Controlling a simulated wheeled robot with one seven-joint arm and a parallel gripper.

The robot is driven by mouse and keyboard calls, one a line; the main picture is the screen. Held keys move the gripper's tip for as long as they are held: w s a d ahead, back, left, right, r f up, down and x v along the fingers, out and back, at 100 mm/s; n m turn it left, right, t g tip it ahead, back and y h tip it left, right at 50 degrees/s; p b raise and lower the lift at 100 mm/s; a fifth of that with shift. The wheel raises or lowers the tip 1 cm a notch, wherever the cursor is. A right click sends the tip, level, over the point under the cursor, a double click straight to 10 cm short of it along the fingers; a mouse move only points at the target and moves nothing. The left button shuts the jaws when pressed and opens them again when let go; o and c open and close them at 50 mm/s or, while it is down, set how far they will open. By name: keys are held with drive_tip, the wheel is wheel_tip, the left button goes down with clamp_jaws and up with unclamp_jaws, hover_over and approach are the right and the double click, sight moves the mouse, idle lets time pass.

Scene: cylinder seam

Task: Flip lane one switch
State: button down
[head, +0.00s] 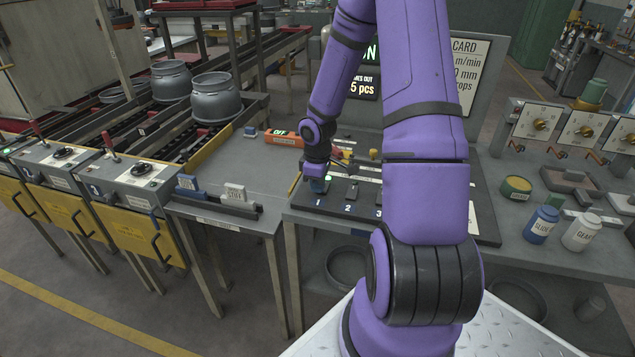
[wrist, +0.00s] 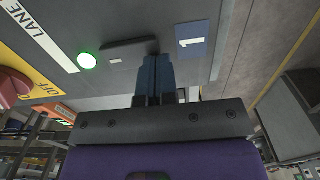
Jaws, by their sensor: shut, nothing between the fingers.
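The lane one switch shows in the wrist view as a dark lever plate (wrist: 128,50) between a lit green lamp (wrist: 88,61) and a blue label marked 1 (wrist: 192,40). My gripper (wrist: 155,60) is shut and empty, with its blue fingertips right at the end of this lever. I cannot tell whether they touch it. In the head view my gripper (head: 314,184) is low over the left end of the dark control panel, just above the number 1 (head: 319,203). There the switch is mostly hidden by my gripper.
The lane two switch (head: 351,191) stands just to the right on the panel. A white LANE strip (wrist: 40,32) and a red knob on a yellow OFF plate (wrist: 12,90) are near in the wrist view. An orange bar (head: 284,138) lies behind the panel.

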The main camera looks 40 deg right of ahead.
drive_tip(key=shift+f, duration=0.15)
idle(0.5)
drive_tip(key=shift+r, duration=0.8)
drive_tip(key=shift+a+r, duration=0.1)
